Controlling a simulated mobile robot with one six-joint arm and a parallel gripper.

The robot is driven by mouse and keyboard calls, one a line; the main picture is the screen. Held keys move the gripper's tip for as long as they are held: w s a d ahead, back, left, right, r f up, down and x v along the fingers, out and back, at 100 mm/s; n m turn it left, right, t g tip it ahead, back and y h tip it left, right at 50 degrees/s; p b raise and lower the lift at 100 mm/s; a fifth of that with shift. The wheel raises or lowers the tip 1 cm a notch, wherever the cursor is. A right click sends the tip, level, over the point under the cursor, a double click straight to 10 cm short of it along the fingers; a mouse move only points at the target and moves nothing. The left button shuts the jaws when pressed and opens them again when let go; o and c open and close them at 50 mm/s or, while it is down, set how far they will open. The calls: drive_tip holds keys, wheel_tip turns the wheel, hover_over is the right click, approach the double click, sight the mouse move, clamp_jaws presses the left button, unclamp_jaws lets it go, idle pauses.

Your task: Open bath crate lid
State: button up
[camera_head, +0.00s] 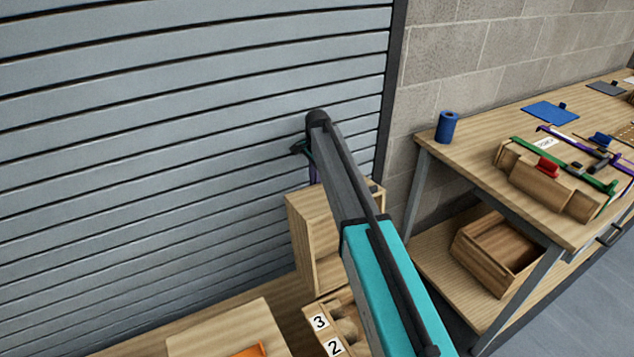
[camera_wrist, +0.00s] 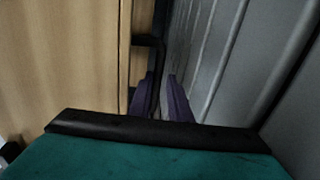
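A tall wooden box (camera_head: 302,240) stands against the grey shutter; I cannot tell whether it is the bath crate, and no lid is plainly visible. In the wrist view, its apparent wooden face (camera_wrist: 65,55) fills the left side. A thin black bar (camera_wrist: 157,75), like a handle, runs beside this wood. My gripper (camera_wrist: 160,80) has purple fingers on either side of the bar; I cannot tell whether they press on it.
The shutter (camera_head: 150,150) leaves only a narrow gap beside my gripper. Compartments numbered 3 and 2 (camera_head: 330,330) lie below my arm.

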drive_tip(key=o, duration=0.3)
drive_tip(key=shift+w+a+f, duration=0.1)
drive_tip(key=shift+w+a, duration=0.25)
drive_tip(key=shift+w, duration=0.1)
drive_tip(key=shift+o, duration=0.2)
drive_tip(key=shift+s, duration=0.1)
drive_tip(key=shift+d, duration=0.15)
wheel_tip(320, 180, up, 14)
drive_tip(key=b, duration=0.3)
drive_tip(key=shift+s+d, duration=0.15)
drive_tip(key=shift+s, duration=0.25)
drive_tip(key=shift+f, duration=0.2)
